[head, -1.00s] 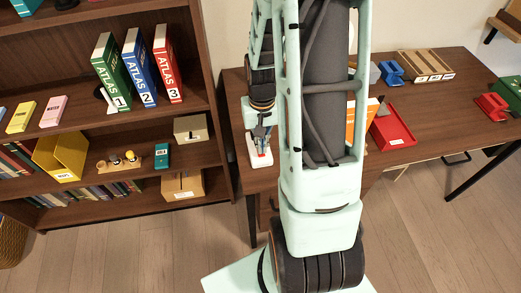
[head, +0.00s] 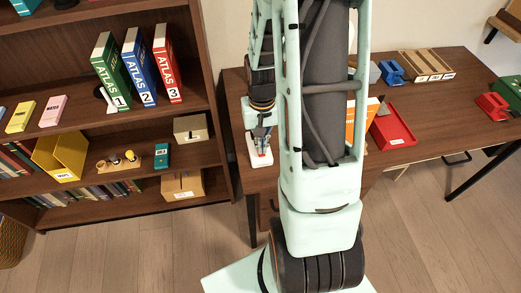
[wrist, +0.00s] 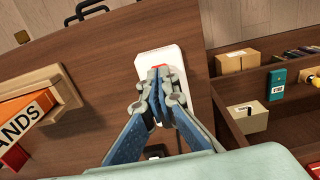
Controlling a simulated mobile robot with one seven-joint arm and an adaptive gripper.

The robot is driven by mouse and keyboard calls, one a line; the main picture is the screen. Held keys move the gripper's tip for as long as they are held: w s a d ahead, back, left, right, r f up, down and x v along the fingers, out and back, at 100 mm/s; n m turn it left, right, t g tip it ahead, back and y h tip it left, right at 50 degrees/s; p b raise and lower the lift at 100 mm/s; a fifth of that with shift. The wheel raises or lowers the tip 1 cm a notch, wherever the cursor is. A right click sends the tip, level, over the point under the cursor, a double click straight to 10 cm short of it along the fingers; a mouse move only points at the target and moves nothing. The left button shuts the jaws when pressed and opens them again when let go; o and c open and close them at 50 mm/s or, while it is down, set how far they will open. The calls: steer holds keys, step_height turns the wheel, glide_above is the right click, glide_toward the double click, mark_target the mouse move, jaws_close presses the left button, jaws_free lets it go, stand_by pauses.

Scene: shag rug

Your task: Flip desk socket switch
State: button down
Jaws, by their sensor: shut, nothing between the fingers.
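The desk socket (head: 260,157) is a white block lying on the left end of the brown desk. In the wrist view the white socket (wrist: 172,60) lies under my fingers, with a small red switch part (wrist: 160,67) showing at the fingertips. My gripper (wrist: 158,78) is shut and empty, its tips at or just above the red part; I cannot tell whether they touch it. In the head view my gripper (head: 264,140) points down over the socket. The fingers hide part of the socket and most of the switch.
The desk (head: 437,120) carries a red tray (head: 393,128), an orange book (head: 371,112), a blue holder (head: 391,72) and a wooden tray (head: 427,65). The bookshelf (head: 226,150) stands close to the left. In the wrist view a dark object (wrist: 155,151) lies near the fingers.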

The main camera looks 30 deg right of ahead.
steer(key=shift+f+b, duration=0.8)
steer(key=shift+f, duration=0.2)
steer(key=shift+r, duration=0.15)
steer(key=shift+r+p, duration=2.7)
steer(key=shift+r, duration=0.7)
